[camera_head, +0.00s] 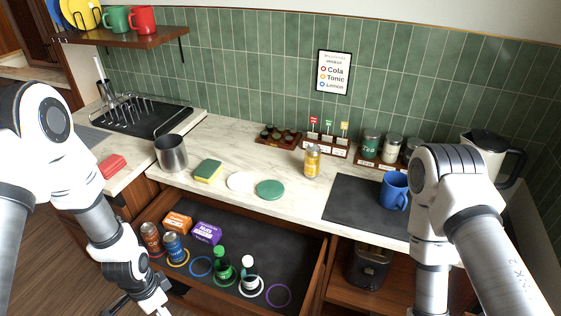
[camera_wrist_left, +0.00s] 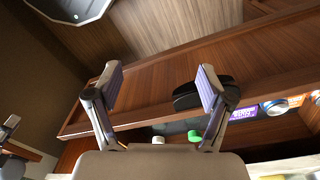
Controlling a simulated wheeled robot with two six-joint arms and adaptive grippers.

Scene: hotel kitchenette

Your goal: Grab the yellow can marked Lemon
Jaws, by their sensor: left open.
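A yellow can (camera_head: 312,161) with a silvery top stands upright on the marble counter, in front of the small labelled racks. Its lettering is too small to read. A blue can (camera_head: 173,248) and a reddish-brown can (camera_head: 151,238) stand in the open drawer (camera_head: 318,268). My left gripper (camera_head: 150,302) is low at the drawer's front left, away from the yellow can. In the left wrist view the left gripper (camera_wrist_left: 160,88) has its fingers spread with nothing between them. The yellow can is not recognisable there. My right gripper is outside the frames.
The drawer also holds an orange box (camera_head: 177,221), a purple box (camera_head: 207,232), bottles and coloured rings. A metal cup (camera_head: 171,154), sponge (camera_head: 208,171), green disc (camera_head: 270,189) and blue mug (camera_head: 394,190) stand on the counter. A wall sign (camera_head: 333,72) lists drinks.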

